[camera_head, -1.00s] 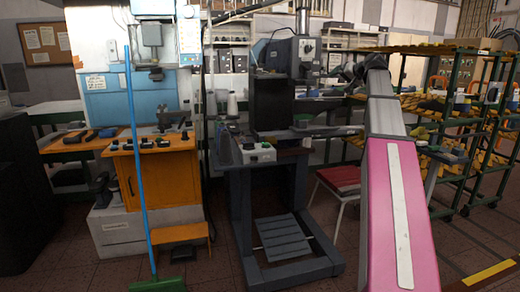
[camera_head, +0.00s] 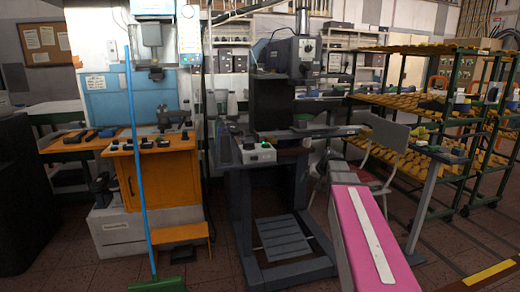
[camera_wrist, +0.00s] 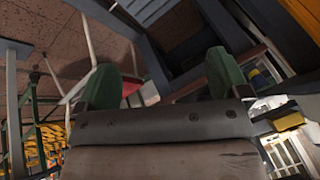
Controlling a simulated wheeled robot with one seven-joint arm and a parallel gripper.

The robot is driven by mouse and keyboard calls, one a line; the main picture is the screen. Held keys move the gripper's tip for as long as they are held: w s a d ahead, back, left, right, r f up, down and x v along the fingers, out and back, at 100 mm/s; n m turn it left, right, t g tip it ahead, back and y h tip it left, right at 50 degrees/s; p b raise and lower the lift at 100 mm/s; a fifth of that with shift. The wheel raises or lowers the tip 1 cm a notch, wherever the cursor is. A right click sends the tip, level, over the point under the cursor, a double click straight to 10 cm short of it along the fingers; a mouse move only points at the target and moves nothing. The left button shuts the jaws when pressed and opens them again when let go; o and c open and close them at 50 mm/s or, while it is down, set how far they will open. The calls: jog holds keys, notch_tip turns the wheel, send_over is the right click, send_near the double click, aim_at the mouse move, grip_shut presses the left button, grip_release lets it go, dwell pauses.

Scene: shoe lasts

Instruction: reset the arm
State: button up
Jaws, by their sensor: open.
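My gripper (camera_wrist: 164,82) shows in the wrist view with its two green fingertips spread well apart. Nothing is held between them. Beyond the fingers are the brown floor, pale thin legs and a dark machine frame, all tilted in this view. The gripper itself cannot be made out clearly there.
A grey machine (camera_head: 284,90) on a dark stand is at the centre. An orange cabinet (camera_head: 165,178) and a blue pole (camera_head: 137,150) are at left. A chair (camera_head: 388,138) is behind my arm. A green rack (camera_head: 472,130) holding yellow lasts is at right.

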jog(key=s+a+f+g+h, duration=0.1)
jog(key=s+a+f+g, duration=0.1)
jog(key=s+f, duration=0.8)
jog(key=s+a+f+n+g+h, duration=0.1)
jog(key=s+a+f+g+h, duration=0.1)
jog(key=s+f, duration=0.8)
jog(key=shift+s+a+f+n+g, duration=0.3)
jog(key=shift+s+a+f+g, duration=0.1)
jog(key=shift+s, duration=0.35)
